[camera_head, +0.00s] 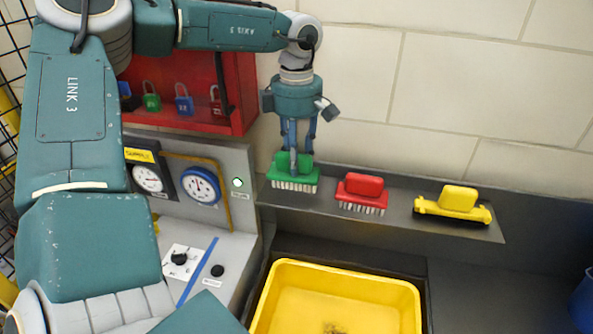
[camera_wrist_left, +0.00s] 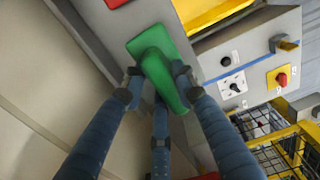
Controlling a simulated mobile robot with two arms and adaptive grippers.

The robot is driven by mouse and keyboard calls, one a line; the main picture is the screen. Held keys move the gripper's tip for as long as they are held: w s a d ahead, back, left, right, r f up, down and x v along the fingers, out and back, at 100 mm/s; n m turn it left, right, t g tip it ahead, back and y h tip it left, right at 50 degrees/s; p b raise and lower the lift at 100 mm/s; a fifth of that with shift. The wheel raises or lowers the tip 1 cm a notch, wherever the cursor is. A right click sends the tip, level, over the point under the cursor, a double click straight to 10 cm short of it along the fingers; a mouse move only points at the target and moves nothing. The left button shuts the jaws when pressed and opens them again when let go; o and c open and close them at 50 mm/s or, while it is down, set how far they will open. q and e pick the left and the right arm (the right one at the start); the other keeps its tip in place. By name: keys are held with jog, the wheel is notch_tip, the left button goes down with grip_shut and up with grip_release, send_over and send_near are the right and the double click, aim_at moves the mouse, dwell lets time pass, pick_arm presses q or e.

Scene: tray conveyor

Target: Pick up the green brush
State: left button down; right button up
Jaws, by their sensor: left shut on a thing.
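The green brush (camera_head: 293,178) is at the left end of the grey shelf (camera_head: 398,215), with its white bristles facing down. My left gripper (camera_head: 296,160) points down from above and is shut on the brush's raised green handle. In the left wrist view the blue fingers (camera_wrist_left: 160,100) close around the green handle (camera_wrist_left: 158,65). I cannot tell whether the bristles still touch the shelf. My right gripper is not in view.
A red brush (camera_head: 363,191) and a yellow brush (camera_head: 458,202) stand to the right on the shelf. A yellow tray (camera_head: 400,290) is below. A gauge panel (camera_head: 200,160) and a red lock box (camera_head: 245,90) are at left. A tiled wall is close behind.

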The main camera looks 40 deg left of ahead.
pick_arm(q)
notch_tip(320, 180, up, 17)
jog(key=b, duration=0.3)
jog(key=shift+f, duration=0.1)
jog(key=c, duration=2.4)
grip_release()
